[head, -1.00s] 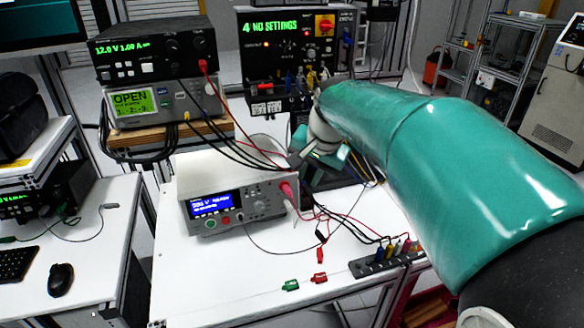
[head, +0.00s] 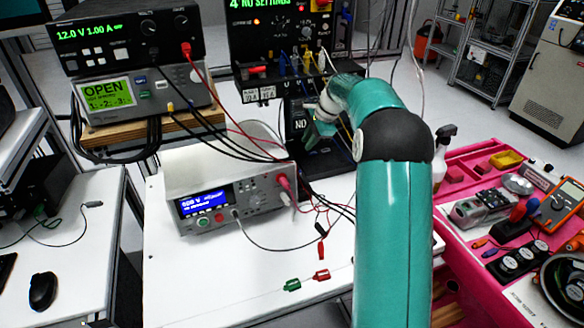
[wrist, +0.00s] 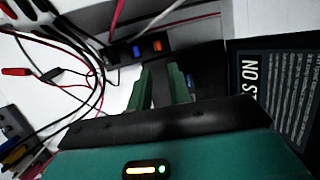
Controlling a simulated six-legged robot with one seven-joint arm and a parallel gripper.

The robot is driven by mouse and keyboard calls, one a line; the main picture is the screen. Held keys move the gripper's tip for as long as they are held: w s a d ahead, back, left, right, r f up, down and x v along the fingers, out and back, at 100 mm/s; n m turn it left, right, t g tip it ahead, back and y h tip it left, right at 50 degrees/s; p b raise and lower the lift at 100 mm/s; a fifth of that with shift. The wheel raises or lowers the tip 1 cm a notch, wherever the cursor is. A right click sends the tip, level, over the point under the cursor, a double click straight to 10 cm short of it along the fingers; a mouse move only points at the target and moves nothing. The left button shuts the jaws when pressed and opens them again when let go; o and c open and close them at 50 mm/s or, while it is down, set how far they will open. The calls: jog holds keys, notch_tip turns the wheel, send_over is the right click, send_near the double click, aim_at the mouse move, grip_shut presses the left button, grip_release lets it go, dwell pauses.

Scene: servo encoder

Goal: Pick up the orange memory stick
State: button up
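In the wrist view a small orange piece (wrist: 155,46), which looks like the orange memory stick, sits in a dark block beside a blue piece (wrist: 136,51). My gripper (wrist: 163,84) has its two green fingers apart with a gap between them and nothing seen in the gap. The orange piece lies just beyond the fingertips, apart from them. In the head view my gripper (head: 312,130) is at the back of the white bench, beside a black stand. I cannot make out the orange stick in the head view.
A bench instrument with a blue screen (head: 212,200) stands left of my gripper, with black and red cables draped around it. A black printed panel (wrist: 278,95) is close on the right in the wrist view. A pink tool tray (head: 462,228) stands at right.

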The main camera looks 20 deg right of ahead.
jog(key=x, duration=0.6)
jog(key=shift+s+a+f, duration=0.15)
jog(key=shift+s, duration=0.1)
jog(key=x, duration=0.4)
jog(key=shift+w+a+f, duration=0.1)
jog(key=shift+f, duration=0.1)
jog(key=shift+r, duration=0.1)
grip_shut()
